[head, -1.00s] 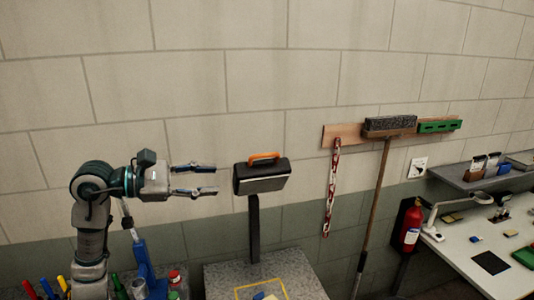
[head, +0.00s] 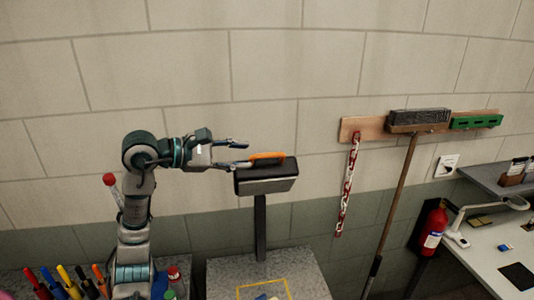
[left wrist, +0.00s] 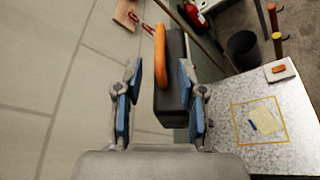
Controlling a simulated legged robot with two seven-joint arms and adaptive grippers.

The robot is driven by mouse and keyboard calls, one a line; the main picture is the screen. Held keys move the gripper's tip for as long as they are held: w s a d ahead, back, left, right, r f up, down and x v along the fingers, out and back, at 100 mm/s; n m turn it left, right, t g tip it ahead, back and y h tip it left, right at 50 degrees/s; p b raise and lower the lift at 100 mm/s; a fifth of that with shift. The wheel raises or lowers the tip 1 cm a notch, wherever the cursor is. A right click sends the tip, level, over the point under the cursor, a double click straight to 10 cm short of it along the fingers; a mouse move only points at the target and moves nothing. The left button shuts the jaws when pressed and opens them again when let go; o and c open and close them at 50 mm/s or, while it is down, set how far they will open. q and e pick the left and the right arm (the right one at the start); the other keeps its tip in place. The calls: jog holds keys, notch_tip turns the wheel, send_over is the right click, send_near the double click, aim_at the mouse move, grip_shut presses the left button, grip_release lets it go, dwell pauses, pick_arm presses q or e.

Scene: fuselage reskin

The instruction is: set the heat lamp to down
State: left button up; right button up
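The heat lamp (head: 264,182) is a dark box with a pale lower front, on a dark post. Its orange handle (head: 266,157) lies along the top. In the head view, my left gripper (head: 241,155) is open at the lamp's upper left, its fingertips close to the handle's left end. In the left wrist view, the lamp (left wrist: 175,82) and its orange handle (left wrist: 160,58) show between and beyond the two spread fingers (left wrist: 160,88). Whether a finger touches the lamp cannot be told. My right gripper is not in view.
The post stands on a speckled pedestal (head: 225,278) with a yellow square outline. A broom (head: 397,185), a red-and-white chain (head: 347,190) and a fire extinguisher (head: 433,230) are to the right.

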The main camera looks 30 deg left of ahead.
aim_at(261, 155)
pick_arm(q)
jog(key=p+x, duration=0.1)
jog(key=x, duration=0.4)
jog(key=shift+w+d, duration=0.2)
jog(key=shift+w, duration=0.15)
jog(key=shift+w+d+f, duration=0.1)
jog(key=shift+w+d, duration=0.2)
jog(key=shift+w+d+f, duration=0.2)
jog(key=shift+w+d, duration=0.05)
jog(key=shift+w, duration=0.25)
jog(key=c, duration=0.7)
grip_shut()
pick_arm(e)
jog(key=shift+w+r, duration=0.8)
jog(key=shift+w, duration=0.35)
